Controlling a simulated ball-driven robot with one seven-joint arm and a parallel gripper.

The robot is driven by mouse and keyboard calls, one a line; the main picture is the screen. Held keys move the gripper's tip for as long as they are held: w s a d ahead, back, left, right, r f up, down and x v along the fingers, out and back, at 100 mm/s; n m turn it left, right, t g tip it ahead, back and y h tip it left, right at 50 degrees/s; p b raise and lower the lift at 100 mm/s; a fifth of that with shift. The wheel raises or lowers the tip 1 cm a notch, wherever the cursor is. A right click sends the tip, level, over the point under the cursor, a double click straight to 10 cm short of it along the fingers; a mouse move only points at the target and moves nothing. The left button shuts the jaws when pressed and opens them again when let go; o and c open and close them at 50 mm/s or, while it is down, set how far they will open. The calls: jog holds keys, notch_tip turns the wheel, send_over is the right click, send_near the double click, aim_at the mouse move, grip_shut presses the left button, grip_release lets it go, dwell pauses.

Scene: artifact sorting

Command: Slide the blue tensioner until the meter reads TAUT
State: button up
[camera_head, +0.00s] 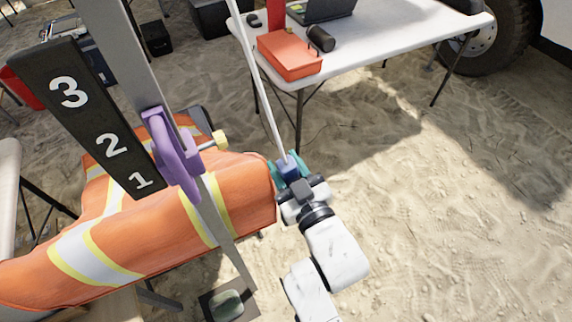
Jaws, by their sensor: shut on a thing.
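The blue tensioner (290,171) is a small block at the lower end of a white rope (262,92). The rope slants up and left out of the picture. My gripper (287,164) has teal fingers on both sides of the tensioner and is shut on it. The fingers hide part of the tensioner. No meter reading TAUT or any other word can be made out in this view.
A black board (88,125) numbered 3, 2, 1 and a purple clamp (178,160) on a grey post stand at left. A white table (375,45) is at the back. Sand at right is open.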

aim_at(288, 168)
grip_shut()
jog(key=shift+s+a+r+p, duration=0.15)
jog(key=shift+r+p, duration=0.3)
jog(key=shift+r, duration=0.3)
jog(key=shift+a+r+p, duration=0.1)
jog(key=shift+r+p, duration=0.3)
jog(key=shift+r, duration=0.35)
jog(key=o, duration=0.8)
grip_release()
jog(key=shift+f, duration=0.1)
jog(key=shift+c, duration=0.2)
jog(key=b+v, duration=0.1)
jog(key=v, duration=0.9)
jog(key=shift+s+d+b, duration=0.2)
jog(key=shift+s+b, duration=0.15)
jog(key=shift+b, duration=0.05)
jog(key=shift+f, duration=0.1)
